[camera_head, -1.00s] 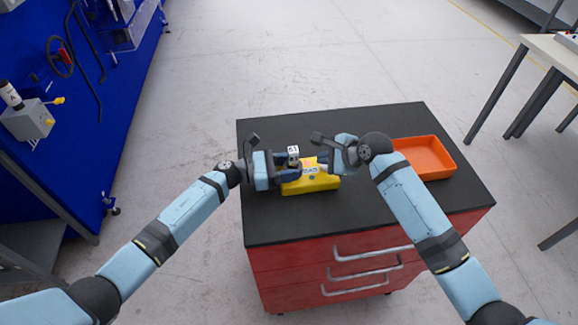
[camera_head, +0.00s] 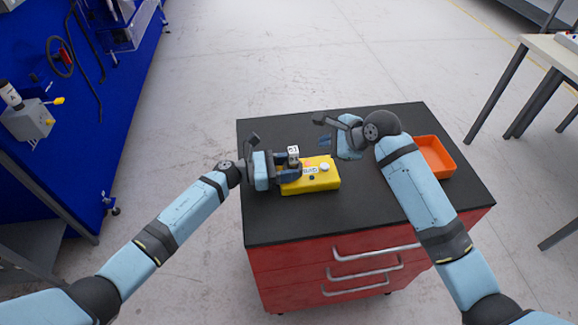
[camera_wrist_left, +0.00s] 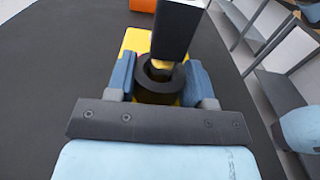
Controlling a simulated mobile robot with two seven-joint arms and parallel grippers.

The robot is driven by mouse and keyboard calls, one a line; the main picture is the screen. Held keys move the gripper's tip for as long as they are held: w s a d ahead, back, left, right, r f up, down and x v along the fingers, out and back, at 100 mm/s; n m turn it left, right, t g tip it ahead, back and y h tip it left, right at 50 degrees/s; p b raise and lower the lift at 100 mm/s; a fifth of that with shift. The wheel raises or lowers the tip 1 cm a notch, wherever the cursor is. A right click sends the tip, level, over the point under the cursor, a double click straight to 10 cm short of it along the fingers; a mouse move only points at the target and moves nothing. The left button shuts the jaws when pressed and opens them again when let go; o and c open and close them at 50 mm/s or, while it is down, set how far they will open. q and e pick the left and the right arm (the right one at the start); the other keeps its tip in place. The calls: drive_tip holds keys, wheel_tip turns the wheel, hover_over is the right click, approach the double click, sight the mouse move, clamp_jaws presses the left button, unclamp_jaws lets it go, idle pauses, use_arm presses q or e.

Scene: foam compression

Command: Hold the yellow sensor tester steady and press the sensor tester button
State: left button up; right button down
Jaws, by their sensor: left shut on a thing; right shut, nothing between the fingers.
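The yellow sensor tester (camera_head: 322,183) lies on the dark cabinet top, with a round white button (camera_head: 325,167) in plain view on its upper face. My left gripper (camera_head: 291,167) is at the tester's left end. In the left wrist view its two blue fingers (camera_wrist_left: 160,82) flank a dark ring-shaped part (camera_wrist_left: 150,94), with the yellow body visible beyond. A dark block with a white face (camera_head: 293,151) stands up there. My right gripper (camera_head: 326,140) is shut and empty, above and behind the tester, apart from the button.
The cabinet top (camera_head: 270,222) is clear in front of the tester. An orange tray (camera_head: 436,156) sits on its right side, partly behind my right arm. A blue workbench (camera_head: 110,120) is at left and a pale table (camera_head: 552,52) at right.

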use_arm(q)
drive_tip(key=o, duration=1.3)
drive_tip(key=shift+a, duration=0.1)
